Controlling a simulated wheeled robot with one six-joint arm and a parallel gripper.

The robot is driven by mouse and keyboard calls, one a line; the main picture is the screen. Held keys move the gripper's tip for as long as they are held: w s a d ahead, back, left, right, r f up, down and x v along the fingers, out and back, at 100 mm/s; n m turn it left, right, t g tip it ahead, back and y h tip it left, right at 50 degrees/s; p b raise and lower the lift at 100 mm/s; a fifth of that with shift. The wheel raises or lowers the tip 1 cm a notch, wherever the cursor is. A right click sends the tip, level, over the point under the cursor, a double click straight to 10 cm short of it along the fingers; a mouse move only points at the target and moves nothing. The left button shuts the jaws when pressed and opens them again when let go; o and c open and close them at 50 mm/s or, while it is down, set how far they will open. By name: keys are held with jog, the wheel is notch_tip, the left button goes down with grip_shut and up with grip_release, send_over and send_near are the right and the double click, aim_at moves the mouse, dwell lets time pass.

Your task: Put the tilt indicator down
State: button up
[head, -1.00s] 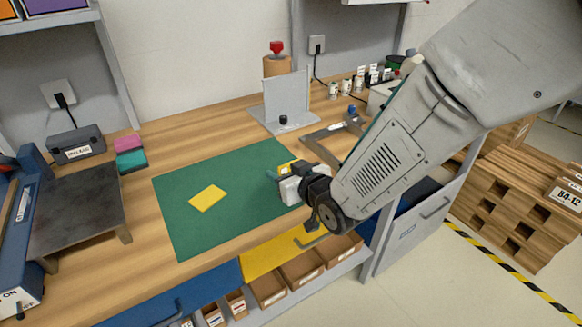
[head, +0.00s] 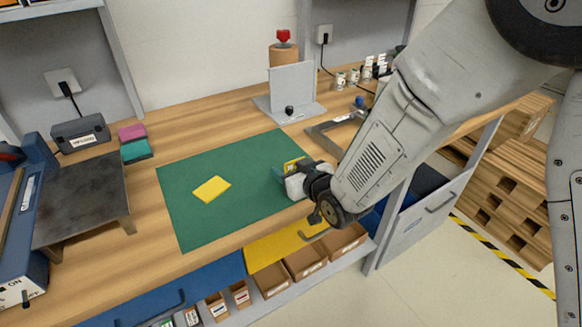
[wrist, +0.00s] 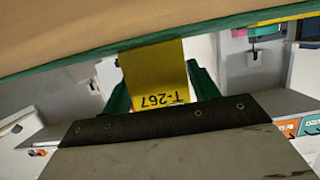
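My gripper (head: 284,173) is low over the right side of the green mat (head: 236,226) in the head view. Its green fingers close on a small yellow piece (head: 294,164), which I take to be the tilt indicator. In the wrist view the yellow piece (wrist: 155,76) sits between the green fingers and bears "T-267" upside down. The rest of its body is hidden. I cannot tell whether it touches the mat. A flat yellow square (head: 212,189) lies on the mat, left of my gripper and apart from it.
A grey angle stand (head: 291,90) is behind the mat. A dark metal plate on legs (head: 80,200) and a teal block (head: 136,151) are at left. A grey square-shaped tool (head: 325,133) lies right of the stand. The mat around the yellow square is clear.

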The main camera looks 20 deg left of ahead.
jog(key=shift+o, duration=0.5)
jog(key=shift+r, duration=0.1)
jog(key=shift+s+r, duration=0.1)
jog(key=shift+r, duration=0.05)
jog(key=v, duration=1.1)
jog(key=shift+s+d, duration=0.2)
jog(key=shift+d, duration=0.15)
jog(key=shift+d+r, duration=0.1)
